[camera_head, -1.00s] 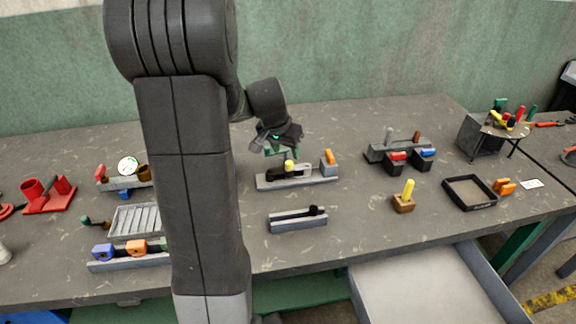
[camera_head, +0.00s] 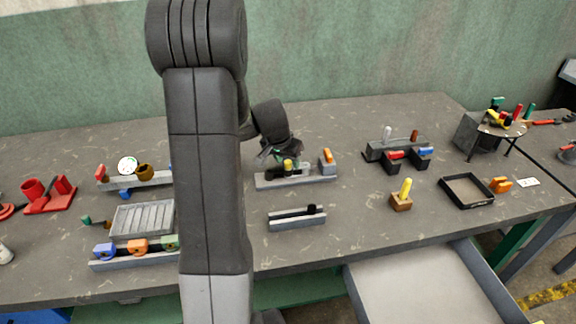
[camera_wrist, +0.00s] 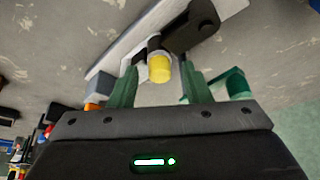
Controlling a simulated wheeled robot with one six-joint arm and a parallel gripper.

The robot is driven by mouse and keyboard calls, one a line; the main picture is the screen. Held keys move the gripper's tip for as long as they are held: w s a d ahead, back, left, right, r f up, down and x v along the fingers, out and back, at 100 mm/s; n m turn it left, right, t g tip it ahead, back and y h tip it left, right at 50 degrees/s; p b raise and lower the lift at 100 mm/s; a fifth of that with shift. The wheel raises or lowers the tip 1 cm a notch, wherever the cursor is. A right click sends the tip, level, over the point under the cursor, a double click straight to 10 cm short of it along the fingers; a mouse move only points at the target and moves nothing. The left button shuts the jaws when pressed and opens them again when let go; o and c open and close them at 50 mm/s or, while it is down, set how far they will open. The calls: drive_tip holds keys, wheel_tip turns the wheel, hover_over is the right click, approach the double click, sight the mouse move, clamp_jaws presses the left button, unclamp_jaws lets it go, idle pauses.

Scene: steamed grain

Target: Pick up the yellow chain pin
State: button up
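A yellow-topped pin (camera_head: 288,164) stands on a grey fixture (camera_head: 320,177) at the back middle of the bench. In the wrist view its yellow round end (camera_wrist: 160,68) lies between my two green fingers, with a gap on each side. My gripper (camera_wrist: 161,75) is open and empty. In the head view my gripper (camera_head: 282,160) is just at the pin, its fingers partly hidden by the dark wrist. A second yellow peg (camera_head: 406,187) stands tilted in a small wooden block (camera_head: 401,202) to the right. I cannot tell which one is called the chain pin.
An orange-topped grey block (camera_head: 327,163) stands at the fixture's right end. A dark part (camera_wrist: 190,28) sits beside the pin in the wrist view. A low grey fixture (camera_head: 297,219) lies in front, and a black tray (camera_head: 467,190) lies right.

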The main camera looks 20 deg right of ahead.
sight(287, 163)
clamp_jaws()
wheel_tip(287, 163, up, 10)
idle(0.5)
